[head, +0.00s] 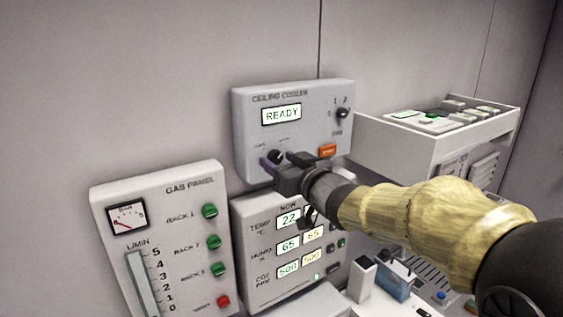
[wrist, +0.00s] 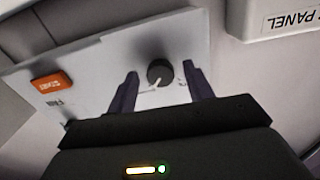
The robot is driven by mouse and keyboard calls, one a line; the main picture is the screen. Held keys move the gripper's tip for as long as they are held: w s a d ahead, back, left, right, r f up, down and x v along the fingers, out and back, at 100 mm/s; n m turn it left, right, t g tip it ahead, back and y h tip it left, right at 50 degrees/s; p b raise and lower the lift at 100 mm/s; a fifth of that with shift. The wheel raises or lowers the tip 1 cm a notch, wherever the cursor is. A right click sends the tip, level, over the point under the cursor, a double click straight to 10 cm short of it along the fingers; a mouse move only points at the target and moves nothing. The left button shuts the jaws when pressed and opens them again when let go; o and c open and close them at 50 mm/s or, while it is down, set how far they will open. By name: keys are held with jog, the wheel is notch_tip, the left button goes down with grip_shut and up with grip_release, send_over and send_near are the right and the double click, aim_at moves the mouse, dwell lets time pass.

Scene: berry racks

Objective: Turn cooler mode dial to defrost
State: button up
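The ceiling cooler panel (head: 245,120) is a grey box on the wall with a display (head: 281,114) reading READY. Its black mode dial (head: 275,156) is at the lower left of the panel, partly hidden by my gripper in the head view. In the wrist view the dial (wrist: 160,72) is round and black with a pale pointer, between my two fingertips. My gripper (wrist: 162,85) is open, with a finger on either side of the dial and visible gaps. I cannot tell how deep the fingertips reach. The dial's labels are too small to read.
An orange button (head: 327,151) is right of the dial and a small knob (head: 342,113) is above it. The gas panel (head: 165,180) stands at the left. The climate readout panel (head: 248,225) is just below. A white tray (head: 375,135) juts out at right.

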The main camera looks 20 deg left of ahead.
jog(key=shift+s+d, duration=0.1)
jog(key=b+v, duration=0.4)
jog(key=v, duration=1.3)
jog(key=shift+b, duration=0.3)
jog(key=w+d+f+m+h+b, duration=0.15)
jog(key=d+f+m+h, duration=0.4)
jog(key=f, duration=0.55)
jog(key=w+d+f+m+h+b, duration=0.1)
jog(key=w+d+f+m+h, duration=0.15)
jog(key=d+f+h, duration=0.55)
jog(key=s+d+f+m+g, duration=0.1)
jog(key=s+d+f+g, duration=0.2)
jog(key=s+f, duration=0.3)
jog(key=s+d+f+g+b, duration=0.1)
jog(key=s+d+f+g, duration=0.3)
jog(key=f, duration=1)
jog(key=s+g, duration=0.2)
jog(key=s, duration=0.1)
jog(key=shift+m+b, duration=0.3)
jog(key=shift+m, duration=0.1)
